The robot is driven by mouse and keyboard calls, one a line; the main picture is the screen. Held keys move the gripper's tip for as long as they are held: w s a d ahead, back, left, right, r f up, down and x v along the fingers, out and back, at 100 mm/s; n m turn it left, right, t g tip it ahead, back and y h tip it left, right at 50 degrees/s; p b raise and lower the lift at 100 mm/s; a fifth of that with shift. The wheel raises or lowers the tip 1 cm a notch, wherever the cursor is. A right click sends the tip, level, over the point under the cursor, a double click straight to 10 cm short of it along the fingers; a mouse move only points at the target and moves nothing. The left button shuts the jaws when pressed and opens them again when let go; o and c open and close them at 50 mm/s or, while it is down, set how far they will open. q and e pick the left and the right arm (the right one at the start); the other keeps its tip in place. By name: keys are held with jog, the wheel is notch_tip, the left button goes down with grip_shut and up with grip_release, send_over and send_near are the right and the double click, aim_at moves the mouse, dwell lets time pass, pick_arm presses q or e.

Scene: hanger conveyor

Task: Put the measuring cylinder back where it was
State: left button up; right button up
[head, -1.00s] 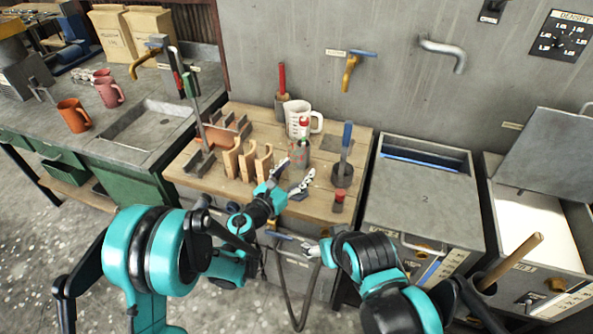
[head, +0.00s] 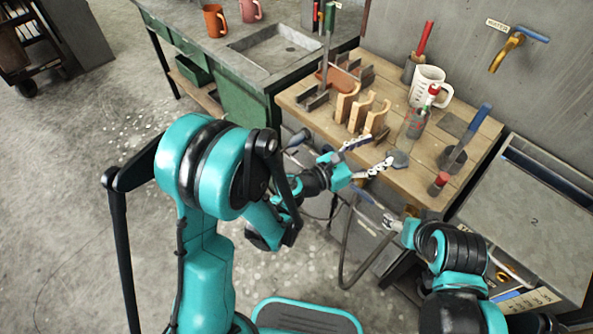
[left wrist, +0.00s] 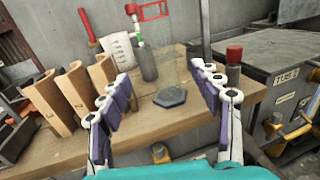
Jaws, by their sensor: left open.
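The measuring cylinder is clear and hard to see. Its grey six-sided base (left wrist: 171,97) stands on the wooden bench top in the left wrist view, and the base (head: 397,160) also shows near the bench's front edge in the head view. My left gripper (head: 370,154) is open at the front edge. In the left wrist view its fingers (left wrist: 165,92) are spread, with the cylinder's base beyond and between them. I see nothing gripped there. My right gripper (head: 392,223) is low in front of the bench; its jaws are too small to judge.
Behind the base are a red-capped bottle (head: 416,122) and a white measuring jug (head: 427,87). Wooden holders (head: 360,113) stand left. A blue-handled tool (head: 466,135) and small red-topped item (head: 438,184) stand right. A dark square patch (head: 457,123) lies on the bench.

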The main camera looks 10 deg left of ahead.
pick_arm(q)
jog(key=w+a+r+n+t+y, duration=0.45)
jog(key=a+r+n, duration=0.35)
jog(key=n, duration=0.2)
jog(key=s+a+r+n+y, duration=0.2)
jog(key=a+n+y, duration=0.7)
jog(key=a+n, duration=0.8)
jog(key=s+a+f+n+g+y, duration=0.2)
jog(key=s+a+f+n+g, duration=0.2)
jog(key=s+n, duration=0.45)
jog(key=s+d+f+n+g+h, duration=0.2)
jog(key=s+f+n+g, duration=0.3)
jog(key=s+n, duration=0.5)
notch_tip(320, 180, down, 2)
jog(key=shift+s+d+f, duration=0.1)
jog(key=shift+s+d, duration=0.3)
jog(key=shift+s, duration=0.65)
